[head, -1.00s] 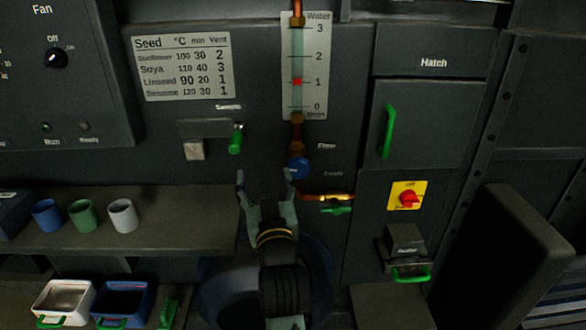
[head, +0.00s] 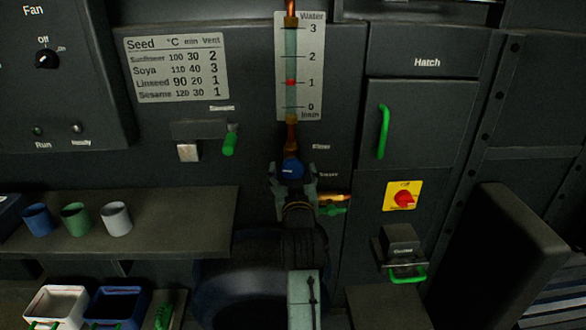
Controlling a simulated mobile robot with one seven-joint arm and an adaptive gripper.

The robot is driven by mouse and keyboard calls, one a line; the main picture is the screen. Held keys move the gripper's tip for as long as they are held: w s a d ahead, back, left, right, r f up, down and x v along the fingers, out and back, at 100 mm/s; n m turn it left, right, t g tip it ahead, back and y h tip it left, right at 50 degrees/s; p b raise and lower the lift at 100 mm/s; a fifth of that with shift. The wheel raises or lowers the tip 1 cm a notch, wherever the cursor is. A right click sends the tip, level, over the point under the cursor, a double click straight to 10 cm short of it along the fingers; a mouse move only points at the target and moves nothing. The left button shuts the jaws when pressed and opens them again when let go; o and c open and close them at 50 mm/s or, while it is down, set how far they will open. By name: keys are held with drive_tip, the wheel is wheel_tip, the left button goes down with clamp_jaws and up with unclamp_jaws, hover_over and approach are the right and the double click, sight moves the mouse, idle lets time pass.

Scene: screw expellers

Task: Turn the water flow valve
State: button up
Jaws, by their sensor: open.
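The water flow valve is a blue knob (head: 291,168) on the copper pipe below the water gauge (head: 301,68), beside the "Flow" label. The gauge has a glass tube with a red marker near 1. My gripper (head: 292,170) is open, with one finger on each side of the blue knob. I cannot tell whether the fingers touch it. My gripper and arm hide the pipe directly below the knob.
A small green-handled valve (head: 332,210) sits close to the right of my gripper. The hatch (head: 422,130) with a green handle and a red switch (head: 404,198) are further right. A shelf (head: 180,225) with several cups is at left.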

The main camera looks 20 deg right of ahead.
drive_tip(key=shift+w+d, duration=0.15)
drive_tip(key=shift+w, duration=0.35)
drive_tip(key=c, duration=1.2)
drive_tip(key=shift+o, duration=0.2)
drive_tip(key=shift+r+m+p, duration=0.1)
drive_tip(key=shift+m+p, duration=0.65)
drive_tip(key=shift+m, duration=0.25)
drive_tip(key=shift+m+p, duration=0.35)
drive_tip(key=shift+m, duration=0.75)
drive_tip(key=o, duration=1.2)
drive_tip(key=shift+c, duration=0.2)
